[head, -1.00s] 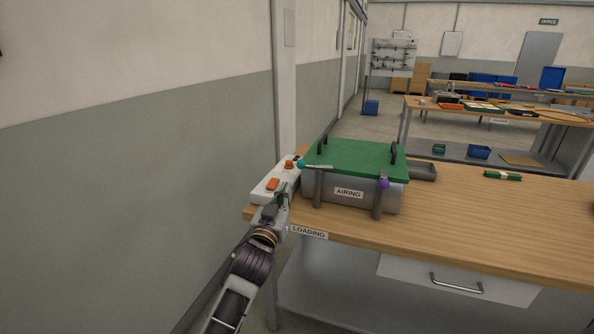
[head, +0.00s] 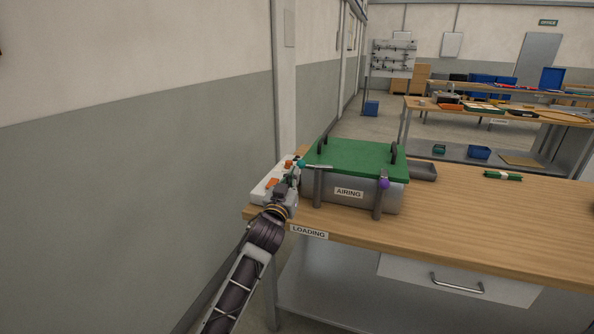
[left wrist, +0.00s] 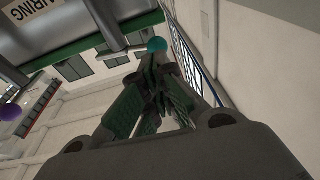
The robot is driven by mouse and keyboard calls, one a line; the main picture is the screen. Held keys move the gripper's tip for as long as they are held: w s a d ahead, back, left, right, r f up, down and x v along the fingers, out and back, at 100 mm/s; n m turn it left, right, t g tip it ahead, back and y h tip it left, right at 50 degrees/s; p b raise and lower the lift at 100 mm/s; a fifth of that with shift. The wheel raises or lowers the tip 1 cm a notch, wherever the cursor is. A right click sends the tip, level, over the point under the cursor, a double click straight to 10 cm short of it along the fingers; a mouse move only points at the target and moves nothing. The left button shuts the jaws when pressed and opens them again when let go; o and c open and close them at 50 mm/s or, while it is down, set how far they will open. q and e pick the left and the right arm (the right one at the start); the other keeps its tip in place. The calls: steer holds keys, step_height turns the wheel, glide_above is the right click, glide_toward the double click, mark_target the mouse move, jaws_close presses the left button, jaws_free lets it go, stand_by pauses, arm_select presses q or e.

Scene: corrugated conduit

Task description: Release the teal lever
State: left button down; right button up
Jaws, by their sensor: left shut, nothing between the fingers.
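The teal lever (head: 316,166) is a grey bar with a teal ball knob. It is at the left front corner of the green-lidded metal box (head: 345,195), with its knob pointing left. The knob also shows in the left wrist view (left wrist: 157,45), just beyond my fingertips. My left gripper (head: 294,175) is shut and empty, close below and beside the knob. I cannot tell whether they touch. In the left wrist view its green-padded fingers (left wrist: 158,62) come together just under the knob. My right gripper is not in view.
A purple-knobbed lever (head: 384,183) is at the box's right front. A white control box with orange parts (head: 263,189) stands left of the metal box, partly behind my gripper. A grey tray (head: 424,171) lies behind right. The wooden table (head: 480,225) is mostly clear on the right.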

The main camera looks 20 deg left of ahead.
mark_target(299, 162)
arm_select(q)
steer(key=shift+w+r, duration=0.2)
steer(key=shift+w, duration=0.8)
steer(key=shift+w+r, duration=0.15)
steer(key=shift+w, duration=0.9)
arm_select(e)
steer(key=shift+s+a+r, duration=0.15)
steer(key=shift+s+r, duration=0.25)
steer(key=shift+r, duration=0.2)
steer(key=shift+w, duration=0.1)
arm_select(q)
steer(key=shift+a+r, duration=0.1)
steer(key=shift+w, duration=0.15)
steer(key=shift+w+a+p, duration=0.6)
steer(key=shift+w+p, duration=0.05)
steer(key=shift+p, duration=0.1)
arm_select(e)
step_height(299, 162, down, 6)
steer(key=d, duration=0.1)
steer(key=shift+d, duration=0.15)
